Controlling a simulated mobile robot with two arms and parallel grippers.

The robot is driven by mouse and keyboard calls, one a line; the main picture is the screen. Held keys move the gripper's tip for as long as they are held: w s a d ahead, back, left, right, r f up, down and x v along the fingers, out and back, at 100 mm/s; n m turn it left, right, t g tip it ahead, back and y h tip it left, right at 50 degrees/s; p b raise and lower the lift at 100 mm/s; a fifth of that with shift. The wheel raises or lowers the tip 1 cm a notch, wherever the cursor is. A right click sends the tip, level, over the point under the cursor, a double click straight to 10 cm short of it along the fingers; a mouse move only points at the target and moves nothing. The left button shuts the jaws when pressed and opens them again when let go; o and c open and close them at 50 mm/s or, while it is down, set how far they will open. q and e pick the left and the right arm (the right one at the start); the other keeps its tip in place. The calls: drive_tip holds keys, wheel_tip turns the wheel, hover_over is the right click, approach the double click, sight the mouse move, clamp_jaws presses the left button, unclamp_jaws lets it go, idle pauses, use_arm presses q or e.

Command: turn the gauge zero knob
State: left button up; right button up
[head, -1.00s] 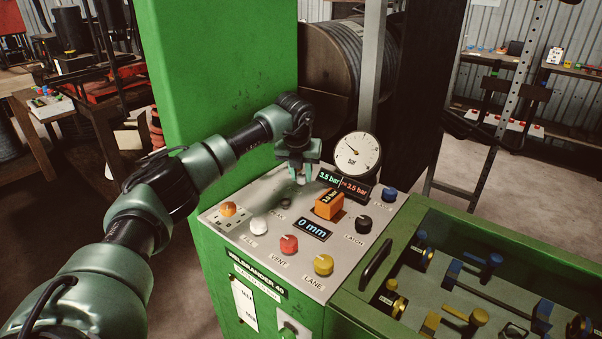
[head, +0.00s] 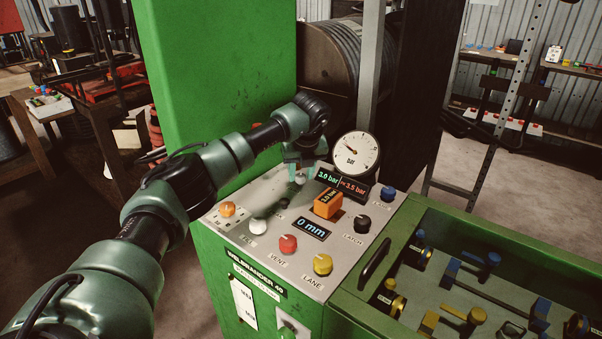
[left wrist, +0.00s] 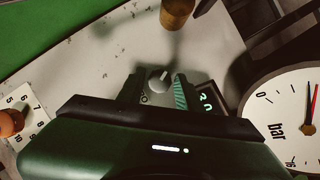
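The small pale knob (head: 300,179) sits at the back left of the sloped grey panel, near the round dial gauge (head: 357,155). My left gripper (head: 300,175) is pointed down over the knob. Its fingers (left wrist: 158,92) stand apart on either side, with a narrow gap still showing. The gauge also shows in the left wrist view (left wrist: 285,120). My right gripper is not in view.
The display (head: 342,185) reads 3.0 bar and 3.5 bar. An orange block (head: 327,204) stands mid-panel. White (head: 258,226), red (head: 288,244), yellow (head: 322,264), black (head: 362,223) and blue (head: 388,193) controls surround it. A green cabinet (head: 215,80) rises behind.

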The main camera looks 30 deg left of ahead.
use_arm(q)
drive_tip(key=b+v, duration=0.1)
drive_tip(key=v, duration=0.6)
drive_tip(key=shift+r, duration=0.4)
drive_tip(key=shift+r, duration=0.1)
